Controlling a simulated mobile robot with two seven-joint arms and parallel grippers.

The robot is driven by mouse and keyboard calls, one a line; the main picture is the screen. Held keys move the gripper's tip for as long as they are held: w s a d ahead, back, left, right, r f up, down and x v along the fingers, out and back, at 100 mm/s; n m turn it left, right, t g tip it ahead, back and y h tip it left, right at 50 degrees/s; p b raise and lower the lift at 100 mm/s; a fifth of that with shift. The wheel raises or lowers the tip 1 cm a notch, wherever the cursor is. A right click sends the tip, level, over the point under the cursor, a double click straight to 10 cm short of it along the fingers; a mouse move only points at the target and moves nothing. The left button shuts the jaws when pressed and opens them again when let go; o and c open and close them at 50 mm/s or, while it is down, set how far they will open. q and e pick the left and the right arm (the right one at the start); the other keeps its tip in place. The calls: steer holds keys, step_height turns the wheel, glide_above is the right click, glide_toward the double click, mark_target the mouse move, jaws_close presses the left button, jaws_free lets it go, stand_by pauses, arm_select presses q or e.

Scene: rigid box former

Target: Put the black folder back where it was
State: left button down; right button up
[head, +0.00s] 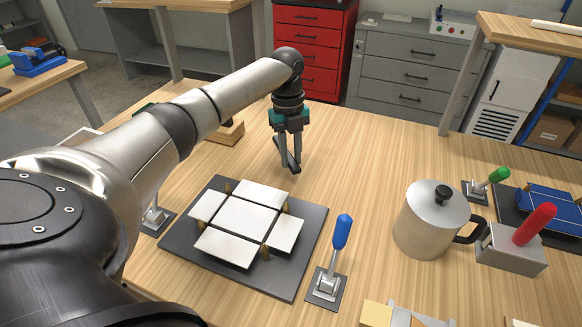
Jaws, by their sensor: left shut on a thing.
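My left gripper (289,163) is over the back middle of the wooden table, pointing down. Its fingers are shut on a thin dark piece, which seems to be the black folder (292,165). Little of the folder shows between and below the fingertips, and I cannot tell whether it touches the table. A dark board (283,272) with a white cross-shaped blank (246,217) and small wooden posts lies in front of the gripper. A wooden block or holder (229,133) stands left of the gripper, partly hidden by my arm. My right gripper is not in view.
A blue-handled clamp (341,234) stands at the board's right. A lidded metal pot (432,222), a red-handled clamp (534,225), a green-handled clamp (497,175) and a blue panel (548,204) are at the right. The table between gripper and pot is clear.

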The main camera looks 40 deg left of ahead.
mark_target(291, 159)
arm_select(q)
steer(key=shift+f, duration=1.6)
steer(key=shift+f, duration=0.15)
steer(key=c, duration=0.7)
jaws_free()
steer(key=r, duration=0.4)
steer(key=r+p, duration=0.1)
steer(key=r, duration=0.3)
steer(key=a+r+p, duration=0.1)
steer(key=r, duration=0.3)
steer(key=shift+w+r, duration=0.15)
steer(key=shift+w, duration=0.15)
